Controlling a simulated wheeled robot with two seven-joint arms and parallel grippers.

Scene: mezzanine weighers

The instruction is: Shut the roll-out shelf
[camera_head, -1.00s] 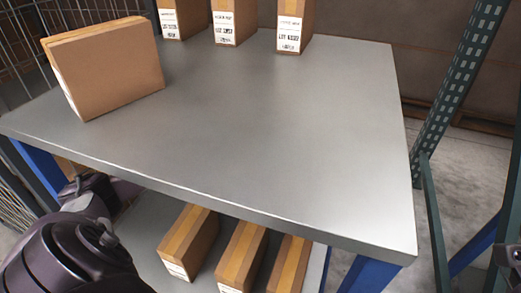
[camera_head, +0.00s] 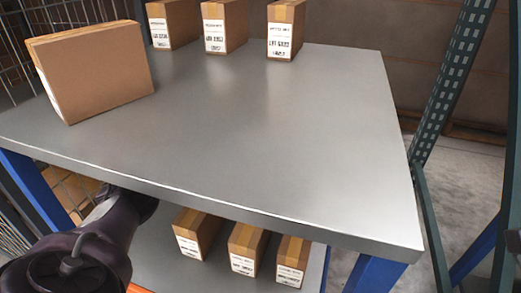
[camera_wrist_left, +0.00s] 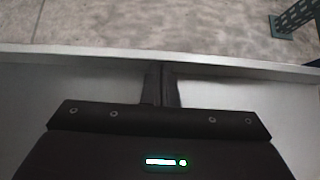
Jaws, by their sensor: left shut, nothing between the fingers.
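The roll-out shelf (camera_head: 165,262) is a grey plate below the steel top and carries several brown boxes (camera_head: 248,250) with white labels. It lies partly under the top, with its front part showing. My left arm reaches in from the lower left, and its gripper is hidden in the head view by the top. In the left wrist view my left gripper (camera_wrist_left: 161,72) is shut and empty, its fingertips at a pale metal rim (camera_wrist_left: 225,66) of a grey plate. I cannot tell whether they touch it. My right gripper is out of view.
The steel top (camera_head: 270,130) overhangs the shelf. A large brown carton (camera_head: 95,75) and three labelled boxes (camera_head: 225,28) stand on it. Blue legs (camera_head: 375,275) and a green upright (camera_head: 450,85) flank it at right. Wire mesh (camera_head: 85,12) is at left.

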